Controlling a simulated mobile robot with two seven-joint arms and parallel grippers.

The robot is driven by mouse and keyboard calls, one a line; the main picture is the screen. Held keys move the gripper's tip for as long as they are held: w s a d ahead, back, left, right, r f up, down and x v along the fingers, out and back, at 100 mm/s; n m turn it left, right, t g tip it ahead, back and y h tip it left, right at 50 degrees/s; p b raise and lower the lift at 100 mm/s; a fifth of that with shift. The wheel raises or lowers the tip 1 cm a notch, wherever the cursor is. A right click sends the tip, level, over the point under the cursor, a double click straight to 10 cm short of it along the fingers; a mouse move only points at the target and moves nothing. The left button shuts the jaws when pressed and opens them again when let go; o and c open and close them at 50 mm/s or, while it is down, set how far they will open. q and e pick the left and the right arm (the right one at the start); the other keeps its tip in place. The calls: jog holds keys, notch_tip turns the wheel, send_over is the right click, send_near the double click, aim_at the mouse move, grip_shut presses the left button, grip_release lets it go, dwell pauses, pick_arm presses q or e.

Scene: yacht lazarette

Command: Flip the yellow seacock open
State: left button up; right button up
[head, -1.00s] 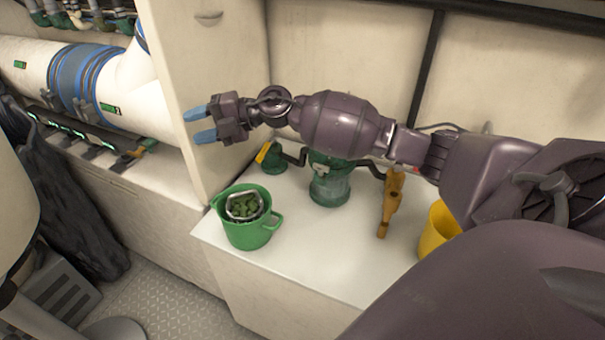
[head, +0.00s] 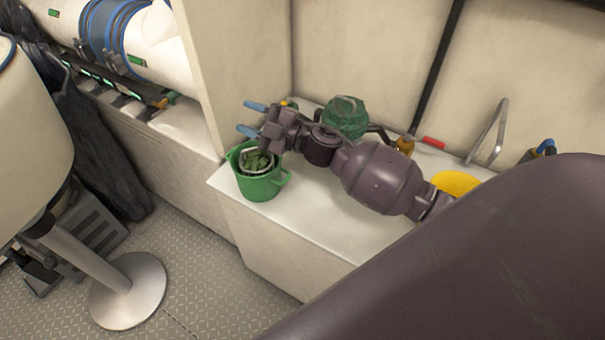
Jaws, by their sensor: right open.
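My right gripper (head: 251,118) is open, its two blue fingertips apart and pointing left, with nothing seen between them. In the picture it lies just above the green bucket, near the cabinet wall. A small yellow part (head: 292,104), likely the seacock's handle, shows just behind the gripper. The rest of the seacock is hidden by my gripper and wrist, so I cannot tell how its handle is turned or whether the gripper touches it. My left gripper is not in view.
The green bucket (head: 262,187) stands at the white counter's (head: 309,219) front left corner. A green strainer (head: 345,117) stands behind my wrist. A yellow container (head: 456,183) and a metal handle (head: 489,135) are at right. A round metal pedestal base (head: 128,290) is on the floor.

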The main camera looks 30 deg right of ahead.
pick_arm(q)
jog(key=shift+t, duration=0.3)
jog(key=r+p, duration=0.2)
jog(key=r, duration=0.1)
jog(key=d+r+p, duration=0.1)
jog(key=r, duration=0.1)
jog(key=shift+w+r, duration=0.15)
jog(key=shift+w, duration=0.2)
pick_arm(e)
jog(key=s+d+f+m+h, duration=0.1)
jog(key=s+f+m+h, duration=0.1)
jog(key=s+f+m, duration=0.2)
jog(key=s+d+f+m+t+h, duration=0.1)
jog(key=s+d+f+m+h, duration=0.1)
jog(key=s, duration=0.6)
notch_tip(320, 180, down, 3)
jog(key=shift+s+r+m+h, duration=0.1)
jog(key=shift+s+m+h, duration=0.3)
jog(key=shift+m+h, duration=0.45)
